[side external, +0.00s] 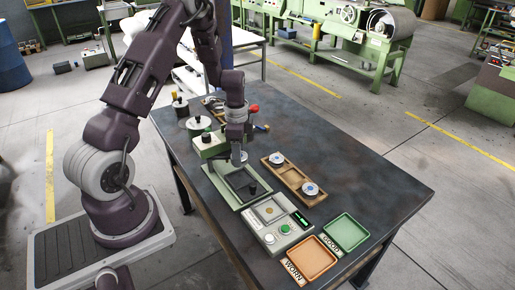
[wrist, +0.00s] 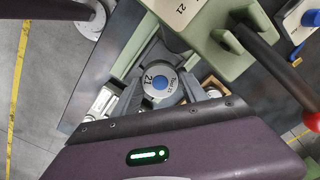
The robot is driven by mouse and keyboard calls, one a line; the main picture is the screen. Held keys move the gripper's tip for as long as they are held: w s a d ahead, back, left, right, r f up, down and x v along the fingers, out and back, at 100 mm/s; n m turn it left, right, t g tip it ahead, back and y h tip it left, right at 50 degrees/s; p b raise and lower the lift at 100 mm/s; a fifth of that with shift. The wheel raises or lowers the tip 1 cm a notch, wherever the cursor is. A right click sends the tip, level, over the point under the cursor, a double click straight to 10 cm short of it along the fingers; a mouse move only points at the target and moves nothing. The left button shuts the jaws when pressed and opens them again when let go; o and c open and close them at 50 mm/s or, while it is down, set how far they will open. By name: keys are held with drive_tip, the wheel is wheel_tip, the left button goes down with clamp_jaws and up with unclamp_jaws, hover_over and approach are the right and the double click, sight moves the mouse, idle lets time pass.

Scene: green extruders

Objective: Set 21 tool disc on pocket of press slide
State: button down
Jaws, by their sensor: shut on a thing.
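The 21 tool disc (wrist: 160,82) is pale with a blue centre and the number 21 on its face. My gripper (side external: 239,154) is shut on it and holds it above the press, at the front of the green press head (side external: 210,144). The press slide (side external: 238,182) is a dark plate with a black knob on the green press base, below and in front of the gripper. The slide's pocket cannot be made out; the disc and fingers hide much of that area in the wrist view. The press head shows a 21 label in the wrist view (wrist: 182,10).
A wooden rack (side external: 293,180) with two discs stands right of the press. A grey button box (side external: 276,224), an orange WORN tray (side external: 312,257) and a green GOOD tray (side external: 344,232) are in front. The press lever's red knob (side external: 254,108) stands near my wrist. The table's right side is clear.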

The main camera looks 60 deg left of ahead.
wheel_tip(320, 180, down, 7)
drive_tip(key=shift+f, duration=0.15)
idle(0.5)
drive_tip(key=c, duration=0.6)
unclamp_jaws()
drive_tip(key=shift+o, duration=0.2)
wheel_tip(320, 180, up, 7)
drive_tip(key=shift+w+d+r, duration=0.1)
drive_tip(key=s+d+r+n+t, duration=0.1)
drive_tip(key=d+r, duration=0.5)
drive_tip(key=r, duration=0.4)
drive_tip(key=s+d+r+n+t, duration=0.1)
drive_tip(key=d+r+n, duration=0.1)
drive_tip(key=d+r, duration=0.5)
drive_tip(key=s+d+r+n+t, duration=0.1)
drive_tip(key=s+d+r, duration=0.3)
drive_tip(key=s, duration=0.5)
drive_tip(key=s+d+r+n+t, duration=0.2)
drive_tip(key=s+d+r+n, duration=0.1)
drive_tip(key=s+r, duration=0.4)
drive_tip(key=shift+s+d+n+t, duration=0.3)
drive_tip(key=shift+s+d, duration=0.45)
drive_tip(key=shift+s, duration=0.5)
